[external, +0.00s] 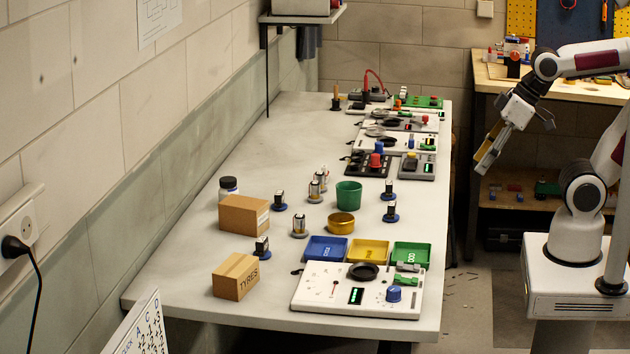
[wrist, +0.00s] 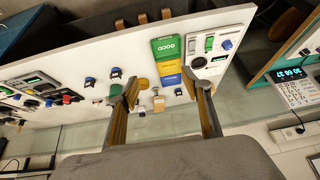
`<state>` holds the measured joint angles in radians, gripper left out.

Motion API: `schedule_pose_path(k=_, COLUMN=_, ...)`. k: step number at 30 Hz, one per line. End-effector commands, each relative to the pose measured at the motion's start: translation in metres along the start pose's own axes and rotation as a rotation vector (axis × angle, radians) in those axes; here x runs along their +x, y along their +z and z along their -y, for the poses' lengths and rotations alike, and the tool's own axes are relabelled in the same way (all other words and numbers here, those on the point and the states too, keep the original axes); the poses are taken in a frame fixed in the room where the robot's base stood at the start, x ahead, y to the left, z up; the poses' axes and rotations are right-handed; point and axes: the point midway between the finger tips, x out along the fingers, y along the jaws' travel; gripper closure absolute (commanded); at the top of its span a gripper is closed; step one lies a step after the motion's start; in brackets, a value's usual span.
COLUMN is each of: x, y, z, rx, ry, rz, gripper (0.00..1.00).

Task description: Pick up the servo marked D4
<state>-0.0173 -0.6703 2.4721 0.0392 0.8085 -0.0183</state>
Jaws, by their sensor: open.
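Several small servos with dark or silver bodies stand on the white bench. Two dark ones on blue bases are at the right, a far servo (external: 388,189) and a nearer servo (external: 390,212). Others stand further left: a dark servo (external: 279,201), a pale-based servo (external: 299,226) and a dark servo by the boxes (external: 262,246). The D4 mark cannot be read on any of them. My gripper (external: 487,157) is open and empty, raised in the air right of the bench. In the wrist view, its two fingers (wrist: 153,88) are spread, with the bench beyond them.
A green cup (external: 349,195) and yellow bowl (external: 341,223) stand among the servos. Blue (external: 326,249), yellow (external: 368,251) and green (external: 411,255) trays lie in front. Cardboard boxes (external: 243,214) (external: 236,276) stand at left; a white control panel (external: 325,292) lies at the near end.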

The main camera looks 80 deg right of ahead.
Motion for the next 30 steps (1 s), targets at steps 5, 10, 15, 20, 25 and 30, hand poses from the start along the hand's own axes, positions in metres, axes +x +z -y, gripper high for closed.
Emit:
schedule_pose_path(k=5, x=0.017, y=-0.036, z=0.013, rx=-0.003, ry=-0.039, rz=-0.041, gripper=0.52)
schedule_pose_path(k=10, x=0.035, y=-0.071, z=0.025, rx=0.001, ry=-0.070, rz=-0.087, gripper=0.52)
schedule_pose_path(k=15, x=0.055, y=-0.105, z=0.037, rx=0.008, ry=-0.096, rz=-0.135, gripper=0.52)
schedule_pose_path(k=20, x=0.076, y=-0.135, z=0.047, rx=0.018, ry=-0.111, rz=-0.177, gripper=0.52)
schedule_pose_path(k=25, x=0.100, y=-0.165, z=0.056, rx=0.034, ry=-0.121, rz=-0.222, gripper=0.52)
schedule_pose_path(k=30, x=0.125, y=-0.191, z=0.064, rx=0.048, ry=-0.122, rz=-0.267, gripper=0.52)
